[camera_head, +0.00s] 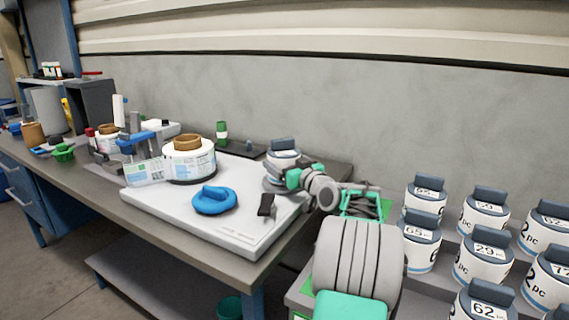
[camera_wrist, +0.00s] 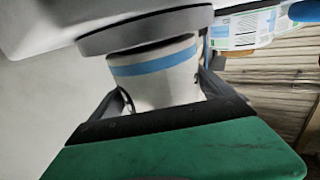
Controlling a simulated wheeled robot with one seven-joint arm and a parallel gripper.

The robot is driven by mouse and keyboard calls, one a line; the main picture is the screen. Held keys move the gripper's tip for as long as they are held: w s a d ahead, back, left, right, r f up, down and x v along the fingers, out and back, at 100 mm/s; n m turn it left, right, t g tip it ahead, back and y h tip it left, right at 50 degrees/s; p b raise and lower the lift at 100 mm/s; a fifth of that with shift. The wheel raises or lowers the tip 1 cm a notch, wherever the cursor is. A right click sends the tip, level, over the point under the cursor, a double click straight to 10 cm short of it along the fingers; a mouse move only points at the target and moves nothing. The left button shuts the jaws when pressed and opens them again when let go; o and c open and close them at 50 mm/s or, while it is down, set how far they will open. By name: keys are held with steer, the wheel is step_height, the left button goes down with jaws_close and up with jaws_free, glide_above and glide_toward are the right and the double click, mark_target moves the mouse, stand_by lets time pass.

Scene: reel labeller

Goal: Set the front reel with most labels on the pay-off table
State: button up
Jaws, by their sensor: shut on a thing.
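My gripper (camera_head: 292,178) is shut on a white reel (camera_head: 283,159) with a dark grey top block, at the right rear of the labeller's white bed. The wrist view shows the two fingers on either side of this reel (camera_wrist: 155,78), which has a blue band. The reel is upright over the grey round pay-off table (camera_head: 272,186), which also shows in the wrist view (camera_wrist: 145,30). The reel's end is at the disc; I cannot tell whether it rests fully on it. The held reel's number is not readable.
Several numbered reels, among them 65 (camera_head: 422,248), 29 (camera_head: 480,259) and 62 (camera_head: 486,304), stand on a stepped rack at right. The labeller's white bed (camera_head: 160,205) carries a blue knob (camera_head: 214,201) and a large label roll (camera_head: 189,165). A wall (camera_head: 330,110) stands behind.

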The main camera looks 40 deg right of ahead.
steer(key=shift+f+b, duration=0.3)
steer(key=shift+f, duration=0.05)
steer(key=o, duration=1.3)
steer(key=shift+s+a+f+b, duration=0.1)
steer(key=shift+s+a+b, duration=0.1)
steer(key=shift+s+b, duration=0.8)
steer(key=shift+s+a+r+b, duration=0.15)
steer(key=shift+s+b, duration=0.4)
steer(key=shift+s, duration=0.95)
steer(key=shift+s+a+f+b, duration=0.2)
steer(key=shift+s+b, duration=0.55)
steer(key=shift+s, duration=0.5)
steer(key=s, duration=0.1)
steer(key=s+b, duration=0.1)
steer(key=s, duration=0.1)
steer(key=shift+s+a+b, duration=0.2)
steer(key=shift+a+b, duration=0.1)
steer(key=shift+a, duration=0.05)
